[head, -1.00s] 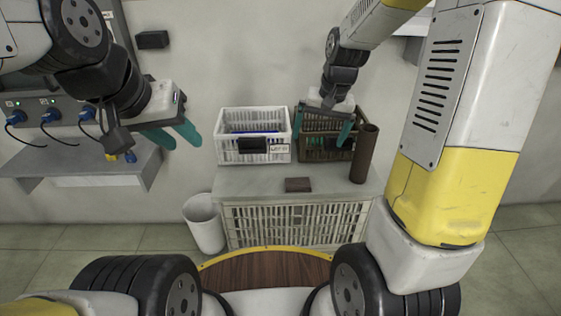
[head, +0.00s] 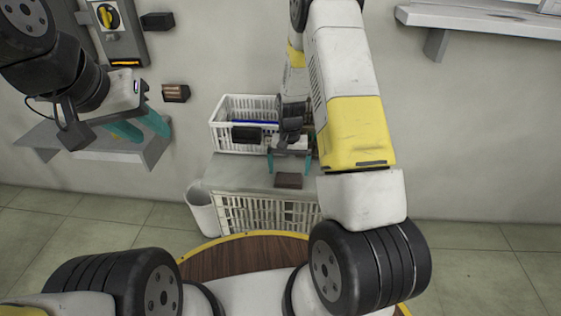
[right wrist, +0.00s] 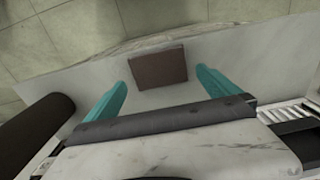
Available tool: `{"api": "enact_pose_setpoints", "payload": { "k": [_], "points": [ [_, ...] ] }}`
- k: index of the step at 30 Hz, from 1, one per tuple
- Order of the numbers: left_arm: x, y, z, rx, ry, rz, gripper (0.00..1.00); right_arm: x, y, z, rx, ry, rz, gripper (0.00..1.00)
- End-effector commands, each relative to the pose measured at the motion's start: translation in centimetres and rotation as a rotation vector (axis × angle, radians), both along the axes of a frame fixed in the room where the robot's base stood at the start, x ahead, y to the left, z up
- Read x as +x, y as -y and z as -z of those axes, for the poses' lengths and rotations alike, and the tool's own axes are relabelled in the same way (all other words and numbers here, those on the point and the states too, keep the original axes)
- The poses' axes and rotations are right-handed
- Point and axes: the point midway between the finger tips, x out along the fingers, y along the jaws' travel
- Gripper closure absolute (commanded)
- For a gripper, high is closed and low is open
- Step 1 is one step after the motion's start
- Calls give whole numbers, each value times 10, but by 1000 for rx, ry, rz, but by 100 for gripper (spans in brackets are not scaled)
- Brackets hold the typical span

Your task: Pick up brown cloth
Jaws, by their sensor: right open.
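The brown cloth (head: 289,180) is a small, flat, dark brown rectangle lying on the grey counter top (head: 235,174). It also shows in the right wrist view (right wrist: 158,68), near the counter's edge. My right gripper (head: 289,169) is open and empty over the counter, just behind the cloth in the head view. In the right wrist view its teal fingers (right wrist: 162,78) are spread to either side of the cloth's near edge, and the cloth lies slightly beyond their tips. My left gripper (head: 152,133) is at the left, its fingers apart and empty, away from the counter.
A white basket (head: 222,140) stands at the back of the counter. A dark brown cylinder (right wrist: 35,130) is at the left in the right wrist view. A white bin (head: 201,210) stands on the floor at the counter's left. A grey shelf (head: 90,150) is on the wall.

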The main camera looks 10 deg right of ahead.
Motion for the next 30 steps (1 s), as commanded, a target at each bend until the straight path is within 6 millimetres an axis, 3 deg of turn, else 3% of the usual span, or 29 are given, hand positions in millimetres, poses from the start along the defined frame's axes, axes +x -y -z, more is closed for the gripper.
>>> {"api": "enact_pose_setpoints", "payload": {
  "k": [6, 14, 22, 30],
  "points": [
    [0, 0, 0, 0, 0, 0, 64, -4, 0, 28, 1, -2, 0, 0],
    [0, 0, 0, 0, 0, 0, 64, -3, 0, 31, 0, 0, 0, 0],
    [0, 0, 0, 0, 0, 0, 64, -3, 0, 31, 0, -1, 0, 49],
    [0, 0, 0, 0, 0, 0, 64, -3, 0, 29, 0, 0, 0, 49]
  ]
}}
